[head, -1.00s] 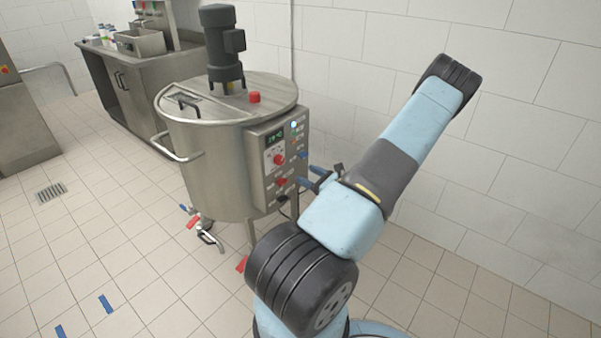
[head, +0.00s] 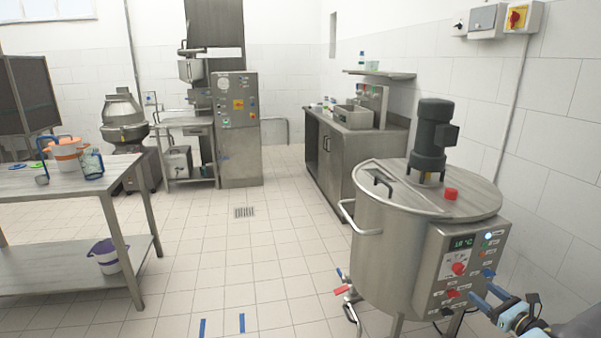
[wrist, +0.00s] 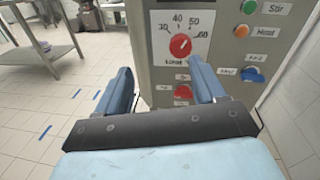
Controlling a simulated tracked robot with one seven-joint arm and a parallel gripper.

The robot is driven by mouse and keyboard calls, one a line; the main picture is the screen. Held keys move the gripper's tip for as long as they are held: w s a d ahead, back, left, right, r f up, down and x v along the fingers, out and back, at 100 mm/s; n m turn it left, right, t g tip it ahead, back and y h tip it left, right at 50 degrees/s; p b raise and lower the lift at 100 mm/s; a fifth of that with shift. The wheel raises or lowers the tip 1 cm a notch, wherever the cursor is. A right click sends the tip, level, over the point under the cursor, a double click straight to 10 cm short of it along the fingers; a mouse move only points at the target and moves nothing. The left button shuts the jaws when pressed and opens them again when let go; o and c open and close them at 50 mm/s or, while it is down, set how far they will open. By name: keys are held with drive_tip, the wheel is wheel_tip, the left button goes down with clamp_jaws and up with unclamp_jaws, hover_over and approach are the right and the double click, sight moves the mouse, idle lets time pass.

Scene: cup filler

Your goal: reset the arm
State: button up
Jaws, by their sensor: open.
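My gripper (head: 487,296) is at the lower right edge of the head view, just in front of the control panel (head: 447,298) of the steel vat. In the wrist view my gripper (wrist: 161,68) has its two blue fingers spread apart with nothing between them. The panel's red temperature dial (wrist: 181,45) shows beyond the gap between them. A red button (wrist: 183,92) sits lower, between the fingers. Most of my arm is outside the head view.
The steel vat (head: 385,225) with a motor (head: 432,140) on its lid stands close at the right. A steel table (head: 112,172) holding a jug and an orange-white container is at the left. Tiled floor between them is mostly open, with a drain (head: 244,212).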

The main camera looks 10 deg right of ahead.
drive_tip(key=w+a+r+n+g+y, duration=0.25)
drive_tip(key=a+r+n+g, duration=0.6)
drive_tip(key=a, duration=0.45)
drive_tip(key=w+a+r+n+g+y, duration=0.1)
drive_tip(key=a+r+n+g+y, duration=0.3)
drive_tip(key=a+r+n, duration=0.75)
drive_tip(key=s+a+r+n+h, duration=1)
drive_tip(key=s+a+r+n, duration=0.2)
drive_tip(key=s+a+r, duration=0.3)
drive_tip(key=shift+s+a+r+t, duration=0.4)
drive_tip(key=shift+s+r, duration=0.7)
drive_tip(key=shift+r, duration=0.95)
